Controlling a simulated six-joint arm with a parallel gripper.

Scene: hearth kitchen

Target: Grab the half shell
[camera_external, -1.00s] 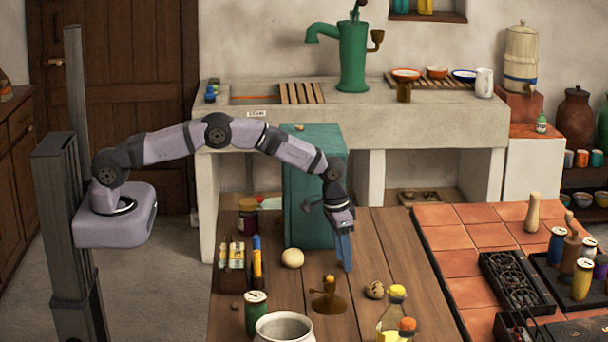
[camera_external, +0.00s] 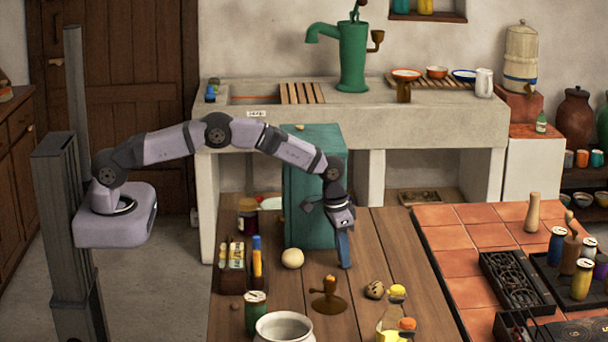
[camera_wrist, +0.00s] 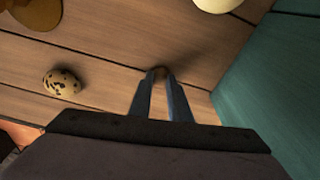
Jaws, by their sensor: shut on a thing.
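My gripper (camera_external: 345,265) points down over the wooden table, in front of the teal box. In the wrist view its two blue fingers (camera_wrist: 161,76) are closed in on a small brown thing (camera_wrist: 160,71) at their tips. It looks like the half shell, but it is mostly hidden by the fingers and too small to make out fully. In the external view I cannot make out the held thing.
A speckled egg (camera_external: 375,289) lies right of my gripper and shows in the wrist view (camera_wrist: 62,84). A cream round thing (camera_external: 292,258) lies left. A brass stand (camera_external: 329,302) is nearer the camera. The teal box (camera_external: 308,190) stands close behind. Bottles and a pot (camera_external: 284,329) crowd the front.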

